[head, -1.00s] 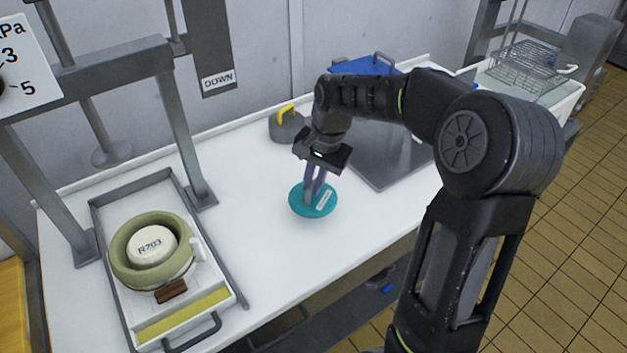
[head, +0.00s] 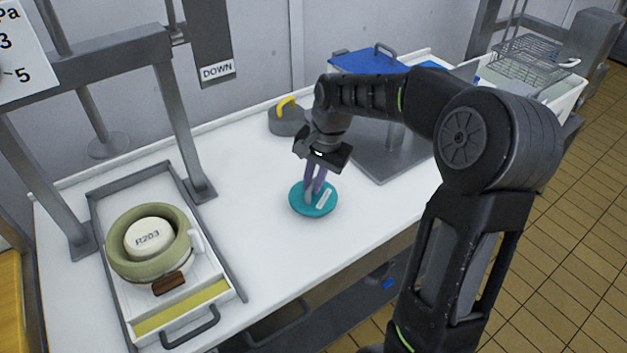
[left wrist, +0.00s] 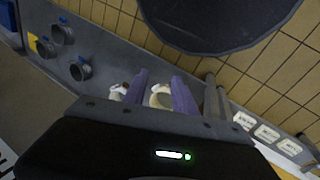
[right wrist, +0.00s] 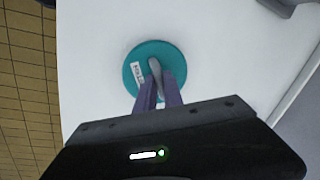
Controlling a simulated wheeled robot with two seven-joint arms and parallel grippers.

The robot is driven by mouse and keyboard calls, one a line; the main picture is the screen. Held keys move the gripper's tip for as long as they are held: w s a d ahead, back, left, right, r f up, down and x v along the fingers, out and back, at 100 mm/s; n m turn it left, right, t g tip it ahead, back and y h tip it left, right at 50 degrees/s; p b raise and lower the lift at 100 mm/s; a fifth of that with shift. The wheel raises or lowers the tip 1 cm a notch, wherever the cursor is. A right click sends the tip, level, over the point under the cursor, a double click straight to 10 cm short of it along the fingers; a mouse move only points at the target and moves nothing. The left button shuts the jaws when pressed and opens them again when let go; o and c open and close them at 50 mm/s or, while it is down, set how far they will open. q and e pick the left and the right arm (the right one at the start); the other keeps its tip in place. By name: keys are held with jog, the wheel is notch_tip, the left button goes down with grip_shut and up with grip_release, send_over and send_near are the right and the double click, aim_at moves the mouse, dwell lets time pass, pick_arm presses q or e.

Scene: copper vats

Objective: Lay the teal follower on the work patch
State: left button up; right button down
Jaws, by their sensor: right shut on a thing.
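The teal follower (head: 322,209) is a flat round disc with a white label and a grey upright handle. It is over the white worktop in the head view; I cannot tell whether it touches the surface. My right gripper (head: 315,190) is shut on its handle, which shows between the purple fingers in the right wrist view (right wrist: 157,92). The disc (right wrist: 172,53) looks about level there. My left gripper (left wrist: 158,90) shows only in the left wrist view, its purple fingers apart with no held thing visible between them. No marked work patch is distinguishable on the worktop.
A tray (head: 240,270) at left holds a green ring mould with a cream piece marked R203 (head: 148,237). A press frame (head: 178,125) stands over it. A grey weight with a yellow handle (head: 287,120) stands behind the follower. White worktop (head: 255,185) is clear between.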

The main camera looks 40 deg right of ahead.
jog(key=shift+f+b, duration=0.55)
jog(key=shift+f, duration=0.3)
dwell(0.4)
jog(key=c, duration=1.4)
grip_release()
jog(key=shift+r, duration=0.15)
jog(key=shift+r+p, duration=2.8)
jog(key=shift+r, duration=0.65)
